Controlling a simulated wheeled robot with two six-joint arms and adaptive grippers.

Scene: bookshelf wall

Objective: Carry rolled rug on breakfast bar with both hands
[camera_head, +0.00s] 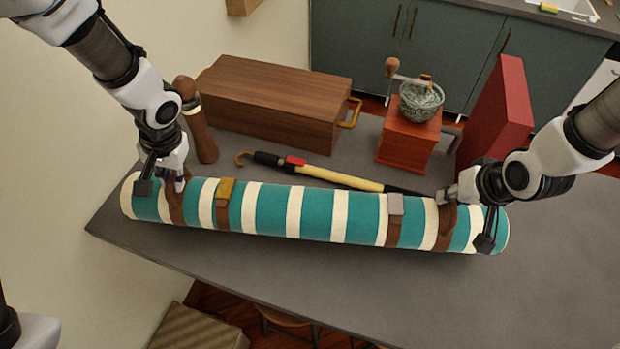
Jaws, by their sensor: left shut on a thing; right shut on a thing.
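The rolled rug (315,214), teal with cream stripes and brown straps with buckles, lies lengthwise over the grey breakfast bar (560,260). I cannot tell whether it rests on the bar or is held just above it. My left gripper (162,182) is shut on the rug's brown strap handle near its left end. My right gripper (468,215) is shut on the strap handle near its right end. The fingers partly hide both handles.
Behind the rug stand a wooden pepper mill (199,125), a wooden box (265,100), a coffee grinder (407,140) and a red box (497,112). A yellow-handled tool (335,177) lies close behind the rug. The bar's right side is clear.

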